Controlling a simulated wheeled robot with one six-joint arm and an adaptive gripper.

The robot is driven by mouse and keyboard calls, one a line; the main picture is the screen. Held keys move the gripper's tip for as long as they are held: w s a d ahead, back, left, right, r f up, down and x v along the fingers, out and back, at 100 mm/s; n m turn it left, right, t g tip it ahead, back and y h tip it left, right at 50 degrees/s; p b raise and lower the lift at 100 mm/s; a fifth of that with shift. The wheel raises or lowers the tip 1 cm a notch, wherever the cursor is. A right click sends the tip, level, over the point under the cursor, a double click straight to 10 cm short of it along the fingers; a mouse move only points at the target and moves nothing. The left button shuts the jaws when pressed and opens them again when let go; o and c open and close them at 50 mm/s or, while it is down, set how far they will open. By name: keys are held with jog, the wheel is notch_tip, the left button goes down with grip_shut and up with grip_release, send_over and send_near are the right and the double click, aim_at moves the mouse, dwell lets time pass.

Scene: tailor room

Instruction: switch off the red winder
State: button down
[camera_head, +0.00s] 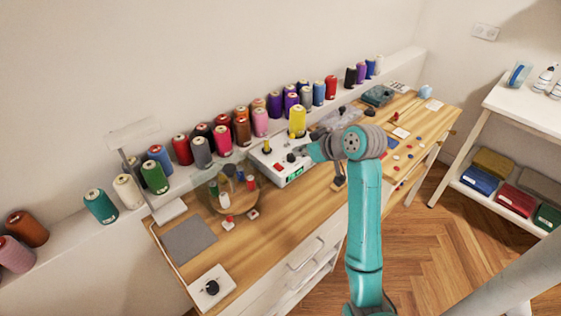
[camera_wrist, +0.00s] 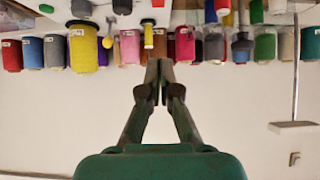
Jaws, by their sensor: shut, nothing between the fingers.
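A white winder box (camera_head: 272,163) stands on the wooden table against the spool shelf. It has dark knobs, a small red part (camera_head: 283,158) on top and a lit green display (camera_head: 295,176) on its front. I cannot tell from the frames which control belongs to the red winder or how it is set. My gripper (camera_head: 304,150) is at the right side of the box in the head view, above it or beside it. In the wrist view, which is upside down, my gripper (camera_wrist: 160,82) is shut and empty, with the fingertips together in front of the thread row.
Several thread cones line the shelf (camera_head: 80,235). A white dial box (camera_head: 211,288) sits at the table's near left corner.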

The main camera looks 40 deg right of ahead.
send_over(277, 165)
jog(key=s, duration=0.2)
notch_tip(277, 165, down, 6)
jog(key=shift+s+f, duration=0.1)
notch_tip(277, 165, down, 2)
jog(key=shift+f, duration=0.15)
jog(key=shift+w+f, duration=0.3)
jog(key=shift+f, duration=0.5)
jog(key=shift+f, duration=0.2)
jog(key=shift+w, duration=0.1)
jog(key=shift+w+r, duration=0.25)
jog(key=shift+w, duration=0.45)
jog(key=shift+r, duration=0.1)
